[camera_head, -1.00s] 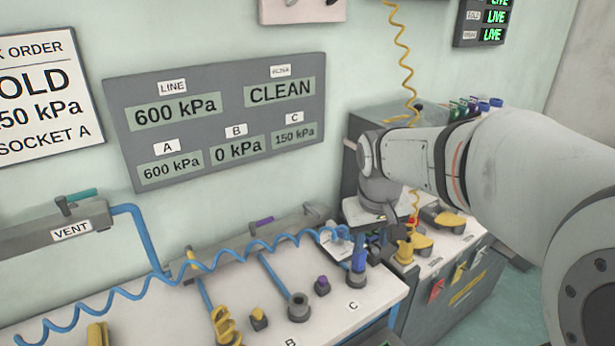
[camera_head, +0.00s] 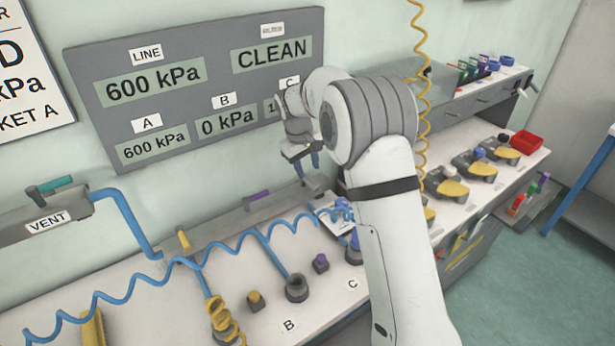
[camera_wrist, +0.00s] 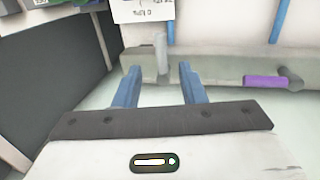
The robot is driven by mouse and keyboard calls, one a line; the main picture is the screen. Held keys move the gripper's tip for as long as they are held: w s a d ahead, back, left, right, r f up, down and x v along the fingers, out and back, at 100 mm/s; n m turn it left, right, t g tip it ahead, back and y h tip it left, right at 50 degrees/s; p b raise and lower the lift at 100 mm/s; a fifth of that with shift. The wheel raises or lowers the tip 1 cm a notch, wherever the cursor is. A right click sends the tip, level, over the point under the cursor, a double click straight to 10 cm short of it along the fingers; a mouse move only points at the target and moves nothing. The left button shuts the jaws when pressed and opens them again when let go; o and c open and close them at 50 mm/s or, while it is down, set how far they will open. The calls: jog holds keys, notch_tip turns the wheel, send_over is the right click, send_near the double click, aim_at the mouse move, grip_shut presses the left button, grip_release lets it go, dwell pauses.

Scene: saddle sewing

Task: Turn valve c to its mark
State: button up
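The lever I take for valve c is pale grey; it stands out from the grey valve rail in the wrist view (camera_wrist: 161,55). Its letter and its mark are not readable. My gripper (camera_wrist: 160,70) is open, its two blue fingers apart on either side of the lever's line. I cannot tell whether they touch it. In the head view my gripper (camera_head: 307,168) hangs over the rail's right end, below the pressure panel (camera_head: 190,125), and my arm hides part of the C reading.
A purple lever (camera_wrist: 268,82) lies along the same rail, to the right in the wrist view. The bench (camera_head: 160,300) carries sockets, a coiled blue hose (camera_head: 130,285) and straight blue pipes. A side counter (camera_head: 450,215) with several yellow-topped parts stands to the right.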

aim_at(310, 183)
jog(key=shift+w+d+f+p, duration=0.1)
jog(key=shift+d+f+p, duration=0.05)
jog(key=shift+f, duration=0.75)
jog(key=shift+w+d+f+p, duration=0.1)
jog(key=shift+f+p, duration=0.05)
jog(key=shift+f, duration=0.8)
jog(key=shift+w+d+f+p, duration=0.1)
jog(key=shift+d+f+p, duration=0.05)
jog(key=shift+f, duration=0.75)
jog(key=shift+c, duration=0.6)
grip_shut()
jog(key=shift+s+a, duration=0.1)
jog(key=shift+a, duration=0.15)
jog(key=shift+d, duration=0.1)
